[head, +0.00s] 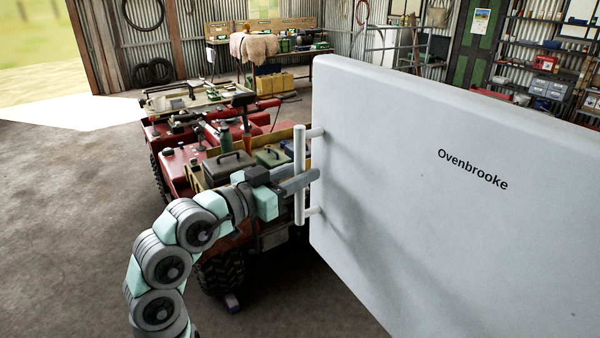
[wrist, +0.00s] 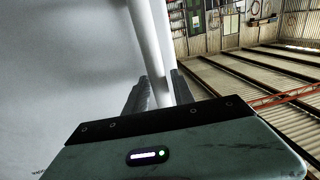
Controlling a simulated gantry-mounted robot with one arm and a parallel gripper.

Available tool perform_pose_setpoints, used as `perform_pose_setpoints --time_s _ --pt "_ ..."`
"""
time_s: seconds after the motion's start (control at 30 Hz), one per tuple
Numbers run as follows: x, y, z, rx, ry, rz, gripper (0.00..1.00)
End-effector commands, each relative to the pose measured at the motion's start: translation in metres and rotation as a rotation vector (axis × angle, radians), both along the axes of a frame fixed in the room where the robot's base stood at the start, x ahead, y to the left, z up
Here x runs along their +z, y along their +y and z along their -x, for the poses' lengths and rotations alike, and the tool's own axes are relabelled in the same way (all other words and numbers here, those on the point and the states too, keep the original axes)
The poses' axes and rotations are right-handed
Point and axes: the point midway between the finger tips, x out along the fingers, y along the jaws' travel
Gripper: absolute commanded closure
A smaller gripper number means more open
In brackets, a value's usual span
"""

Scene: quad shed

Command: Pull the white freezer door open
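The white freezer door (head: 450,130), lettered "Ovenbrooke", fills the right of the head view. Its upright white bar handle (head: 299,165) stands off the door's left edge on two short posts. My gripper (head: 314,178) reaches in from the left at mid-height of the bar, its fingers pointing toward the door. In the wrist view the handle (wrist: 148,35) runs down between both fingers (wrist: 157,92), which appear to touch it on either side. The door face (wrist: 60,60) fills the left of that view. The freezer body is not visible, so I cannot tell how far the door stands open.
A red quad (head: 190,140) carrying boxes and cans stands left of and behind the handle, close to my gripper. A workbench (head: 275,55) and shelves (head: 550,60) line the back. The concrete floor (head: 70,210) at left is clear.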

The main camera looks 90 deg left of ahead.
Motion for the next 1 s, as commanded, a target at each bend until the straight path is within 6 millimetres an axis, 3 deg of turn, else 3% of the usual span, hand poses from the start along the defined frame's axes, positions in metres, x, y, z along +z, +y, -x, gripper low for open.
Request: perform_pose_setpoints --time_s 0.1,0.47,1.0 --pt "0.000 0.000 0.000 0.000 0.000 0.000 0.59" --pt "0.000 -0.004 0.005 0.002 0.000 0.000 0.59" --pt "0.000 -0.068 0.067 0.003 -0.001 0.000 0.59"
